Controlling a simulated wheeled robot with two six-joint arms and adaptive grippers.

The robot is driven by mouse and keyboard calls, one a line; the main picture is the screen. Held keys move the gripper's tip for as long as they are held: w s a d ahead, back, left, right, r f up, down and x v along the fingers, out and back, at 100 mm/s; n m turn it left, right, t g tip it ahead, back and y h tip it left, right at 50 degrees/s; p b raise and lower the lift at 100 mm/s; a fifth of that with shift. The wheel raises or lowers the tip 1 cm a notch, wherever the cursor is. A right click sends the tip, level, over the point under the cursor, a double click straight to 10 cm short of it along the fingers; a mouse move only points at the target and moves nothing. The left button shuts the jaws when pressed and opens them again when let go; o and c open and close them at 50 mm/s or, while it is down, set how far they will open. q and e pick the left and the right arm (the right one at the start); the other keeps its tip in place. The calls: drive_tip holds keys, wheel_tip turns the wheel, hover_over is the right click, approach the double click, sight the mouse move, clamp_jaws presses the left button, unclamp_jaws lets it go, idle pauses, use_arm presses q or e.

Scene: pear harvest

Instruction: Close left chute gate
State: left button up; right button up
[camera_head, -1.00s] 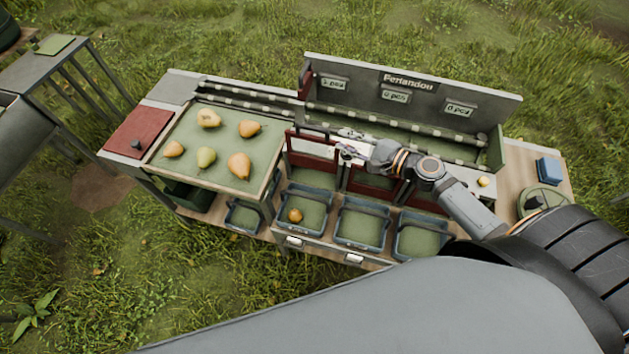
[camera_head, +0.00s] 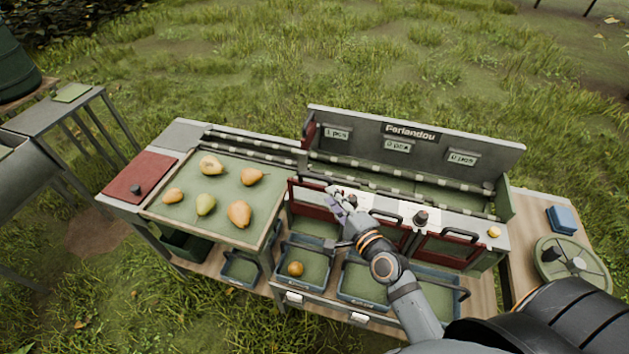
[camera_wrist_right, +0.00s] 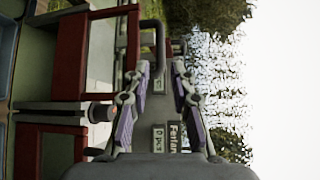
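The left chute gate (camera_head: 308,207) is a red panel with a dark handle at the left of the sorting bench's chute row. Green shows below the panel, and I cannot tell exactly how high it stands. My right gripper (camera_head: 335,192) is at its upper right. In the right wrist view, my right gripper (camera_wrist_right: 160,95) has its two fingers apart with nothing between the pads. A red gate (camera_wrist_right: 103,52) and its dark handle (camera_wrist_right: 157,38) lie just beyond the fingertips. Contact is not clear. My left gripper is not in view.
The middle gate (camera_head: 396,234) is partly behind my right arm; the right gate (camera_head: 450,250) stands beside it. Below is a blue crate (camera_head: 282,285) with one pear (camera_head: 295,269). A green tray (camera_head: 178,210) holds several pears. The labelled back panel (camera_head: 470,141) rises behind.

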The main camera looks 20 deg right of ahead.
sight(315, 175)
drive_tip(key=p+x, duration=0.1)
drive_tip(key=x, duration=0.9)
drive_tip(key=shift+w, duration=0.25)
clamp_jaws()
drive_tip(key=shift+f, duration=0.1)
